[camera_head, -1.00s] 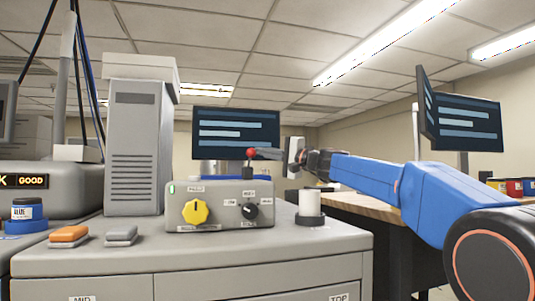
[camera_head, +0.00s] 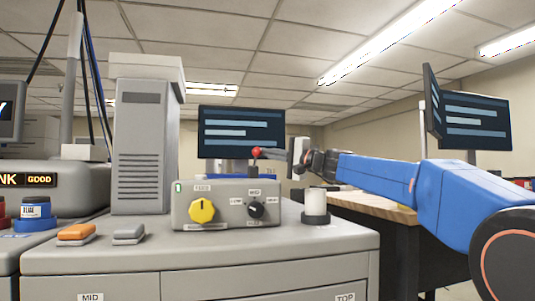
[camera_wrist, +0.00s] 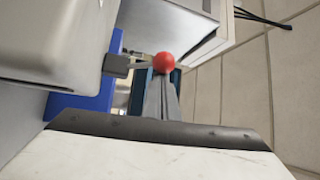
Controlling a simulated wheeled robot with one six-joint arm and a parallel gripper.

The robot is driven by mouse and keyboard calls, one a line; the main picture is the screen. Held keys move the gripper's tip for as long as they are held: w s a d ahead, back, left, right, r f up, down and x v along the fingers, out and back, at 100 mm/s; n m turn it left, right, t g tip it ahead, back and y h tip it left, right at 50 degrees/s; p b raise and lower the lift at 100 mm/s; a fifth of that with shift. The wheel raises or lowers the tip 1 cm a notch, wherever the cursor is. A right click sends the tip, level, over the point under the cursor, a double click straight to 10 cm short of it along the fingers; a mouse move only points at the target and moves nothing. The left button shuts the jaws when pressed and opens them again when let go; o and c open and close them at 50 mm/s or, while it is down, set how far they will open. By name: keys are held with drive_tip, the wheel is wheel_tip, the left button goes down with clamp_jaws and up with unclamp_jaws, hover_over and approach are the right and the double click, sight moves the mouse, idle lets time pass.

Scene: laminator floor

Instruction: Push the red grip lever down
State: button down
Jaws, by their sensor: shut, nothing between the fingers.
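The red grip lever shows as a red ball (camera_head: 256,152) on a dark stem that rises above the grey control box (camera_head: 222,213) in the head view. In the wrist view the red ball (camera_wrist: 163,62) sits at the end of a short grey arm that runs left to a dark block. My gripper (camera_head: 268,152) comes from the right, with its fingertips at the ball. In the wrist view my gripper (camera_wrist: 163,78) is shut and empty, its tips pointing at the ball. I cannot tell whether they touch it.
The box front carries a yellow knob (camera_head: 201,210) and a black selector (camera_head: 256,210). A white cylinder (camera_head: 315,202) stands to the right of the box. A tall grey unit (camera_head: 139,145) stands at left. Orange (camera_head: 76,231) and grey (camera_head: 129,231) blocks lie in front.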

drive_tip(key=shift+s+f, duration=0.2)
drive_tip(key=shift+f, duration=0.1)
drive_tip(key=shift+s+d+f, duration=0.1)
drive_tip(key=shift+s+f, duration=0.2)
drive_tip(key=shift+f, duration=0.2)
drive_tip(key=shift+s+d+f, duration=0.1)
drive_tip(key=shift+s+f, duration=0.2)
drive_tip(key=shift+f, duration=0.2)
drive_tip(key=shift+s+d+f, duration=0.1)
drive_tip(key=shift+s+f, duration=0.05)
drive_tip(key=shift+f, duration=0.5)
drive_tip(key=shift+s+f, duration=0.15)
drive_tip(key=shift+f, duration=0.65)
drive_tip(key=v, duration=1.7)
drive_tip(key=shift+d, duration=0.2)
